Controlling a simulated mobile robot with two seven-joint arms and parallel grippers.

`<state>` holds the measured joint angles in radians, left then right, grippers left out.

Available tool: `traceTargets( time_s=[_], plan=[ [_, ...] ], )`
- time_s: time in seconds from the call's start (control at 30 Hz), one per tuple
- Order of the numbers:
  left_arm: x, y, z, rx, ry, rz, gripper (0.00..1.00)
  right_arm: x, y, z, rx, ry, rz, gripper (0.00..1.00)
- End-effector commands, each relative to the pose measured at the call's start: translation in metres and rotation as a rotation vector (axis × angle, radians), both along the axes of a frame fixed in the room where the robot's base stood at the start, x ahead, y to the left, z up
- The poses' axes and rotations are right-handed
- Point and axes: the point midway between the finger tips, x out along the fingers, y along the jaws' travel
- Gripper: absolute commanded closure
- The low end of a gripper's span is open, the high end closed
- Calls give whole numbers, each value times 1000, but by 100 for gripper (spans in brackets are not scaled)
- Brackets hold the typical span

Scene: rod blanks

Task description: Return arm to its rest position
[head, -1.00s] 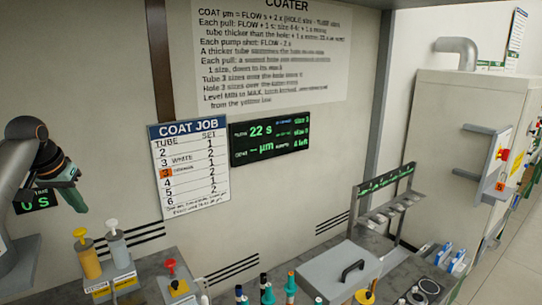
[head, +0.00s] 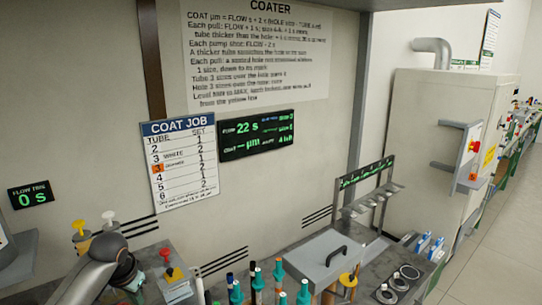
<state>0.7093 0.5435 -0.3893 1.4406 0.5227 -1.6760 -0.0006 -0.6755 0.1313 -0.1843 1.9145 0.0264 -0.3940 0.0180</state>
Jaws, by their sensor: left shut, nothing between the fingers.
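My left arm comes in at the lower left of the head view, with its dark joint low in front of the bench. My left gripper (head: 133,284), greenish and shut with nothing held, points downward near the picture's bottom edge. Its fingertips are small and partly hard to make out. My right gripper is not in view.
Yellow-topped (head: 80,233) and white-topped (head: 110,222) plungers stand just behind my left arm. Several teal-topped rods (head: 279,272) stand at the front, near a grey lidded box (head: 322,262). A tall cabinet (head: 440,150) stands right.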

Motion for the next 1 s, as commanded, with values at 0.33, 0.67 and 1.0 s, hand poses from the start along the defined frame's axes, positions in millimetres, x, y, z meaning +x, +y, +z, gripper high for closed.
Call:
traceTargets(
  time_s=[0.33, 0.67, 1.0],
  plan=[
    [-123, -101, -101, -70, 17, -136, 100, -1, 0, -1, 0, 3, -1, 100],
    [-241, -134, -114, -145, 0, -77, 100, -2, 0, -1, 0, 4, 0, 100],
    [-310, -129, -97, -153, -5, 27, 100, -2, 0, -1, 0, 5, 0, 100]
  ],
)
